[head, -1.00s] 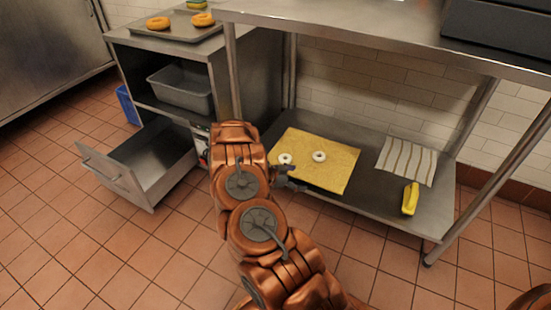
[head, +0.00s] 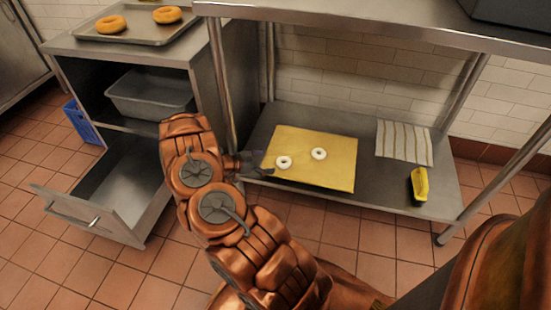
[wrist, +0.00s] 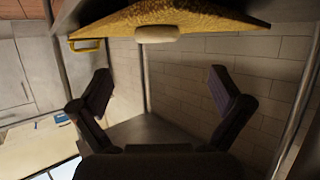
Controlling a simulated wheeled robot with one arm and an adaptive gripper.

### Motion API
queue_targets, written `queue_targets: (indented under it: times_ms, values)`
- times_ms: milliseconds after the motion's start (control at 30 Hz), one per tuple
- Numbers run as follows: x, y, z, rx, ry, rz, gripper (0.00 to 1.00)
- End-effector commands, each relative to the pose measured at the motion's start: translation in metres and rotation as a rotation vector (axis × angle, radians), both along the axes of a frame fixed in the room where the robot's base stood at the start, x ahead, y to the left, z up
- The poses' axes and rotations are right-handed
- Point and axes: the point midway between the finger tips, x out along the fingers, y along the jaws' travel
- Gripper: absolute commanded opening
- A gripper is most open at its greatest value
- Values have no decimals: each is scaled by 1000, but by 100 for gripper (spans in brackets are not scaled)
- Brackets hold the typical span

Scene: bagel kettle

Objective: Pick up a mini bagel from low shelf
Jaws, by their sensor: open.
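Two white mini bagels, a left one (head: 284,162) and a right one (head: 319,153), lie on a yellow mat (head: 330,175) on the low shelf (head: 385,190). My gripper (head: 262,170) is at the mat's left edge, just left of the left bagel; its fingers are partly hidden by my arm and small in the head view. In the wrist view my gripper (wrist: 160,72) is open and empty, fingers wide apart. One white bagel (wrist: 157,33) shows edge-on against the yellow mat (wrist: 200,16), beyond the fingertips and roughly centred between them.
A striped cloth (head: 404,142) and a yellow-and-black object (head: 419,185) lie on the shelf's right. The steel tabletop (head: 380,30) is above, with a leg (head: 222,85) near my arm. Left is a cabinet with an open drawer (head: 110,205), a grey bin (head: 150,93) and a tray of larger bagels (head: 140,32).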

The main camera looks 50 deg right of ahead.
Motion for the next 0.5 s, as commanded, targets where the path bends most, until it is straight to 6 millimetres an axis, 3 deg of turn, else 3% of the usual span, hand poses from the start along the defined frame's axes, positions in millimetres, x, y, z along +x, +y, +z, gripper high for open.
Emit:
queue_targets:
  times_ms: [500]
  values:
    - [-21,-32,-20,0,0,-1,100]
